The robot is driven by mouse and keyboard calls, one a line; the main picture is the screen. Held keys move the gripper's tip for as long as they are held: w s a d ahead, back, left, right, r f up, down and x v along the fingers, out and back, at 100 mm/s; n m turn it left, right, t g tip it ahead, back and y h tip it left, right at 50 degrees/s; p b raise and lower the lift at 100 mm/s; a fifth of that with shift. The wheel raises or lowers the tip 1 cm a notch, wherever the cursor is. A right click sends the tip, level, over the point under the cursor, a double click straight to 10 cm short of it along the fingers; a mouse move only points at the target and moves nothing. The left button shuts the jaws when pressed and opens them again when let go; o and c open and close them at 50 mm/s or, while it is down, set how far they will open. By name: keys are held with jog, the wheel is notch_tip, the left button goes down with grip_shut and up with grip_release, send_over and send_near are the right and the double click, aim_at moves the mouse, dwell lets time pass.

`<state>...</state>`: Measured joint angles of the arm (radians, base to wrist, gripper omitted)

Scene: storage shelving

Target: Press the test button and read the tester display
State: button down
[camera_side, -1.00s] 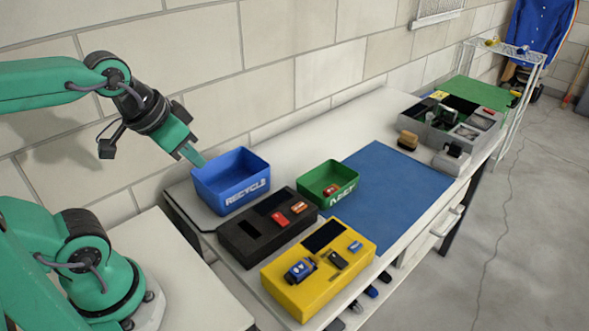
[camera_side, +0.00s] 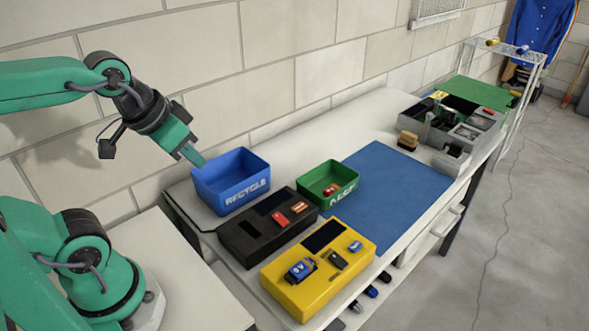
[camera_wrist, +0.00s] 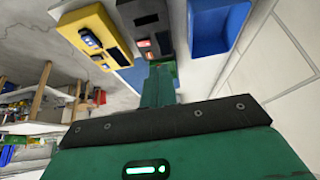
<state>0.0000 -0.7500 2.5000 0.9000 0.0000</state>
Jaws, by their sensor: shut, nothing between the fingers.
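A yellow tester box (camera_side: 318,285) sits at the near front of the bench. On its top are a dark display (camera_side: 324,235), a blue battery-like block (camera_side: 301,270), a small black part (camera_side: 338,257) and a small blue part (camera_side: 356,246). The display looks blank from here, and I cannot tell which part is the test button. The yellow box also shows upside down in the wrist view (camera_wrist: 87,30). My gripper (camera_side: 196,159) is shut and empty, in the air by the left rim of the blue RECYCLE bin, well away from the yellow box. Its green fingers show in the wrist view (camera_wrist: 160,85).
A black tray (camera_side: 245,238) with a red and an orange piece lies behind the yellow box. The blue RECYCLE bin (camera_side: 218,200) and a green bin (camera_side: 341,197) stand behind it. A blue mat (camera_side: 395,180) is bare. A grey organiser (camera_side: 440,138) stands at the far end.

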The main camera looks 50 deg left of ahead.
jog(key=shift+w, duration=0.1)
dwell(0.3)
jog(key=m+t+h, duration=0.3)
jog(key=m+h, duration=0.1)
jog(key=m, duration=1)
send_over(350, 247)
notch_tip(350, 247, down, 9)
jog(key=shift+r, duration=0.2)
jog(key=shift+f, duration=0.1)
jog(key=shift+f, duration=4.3)
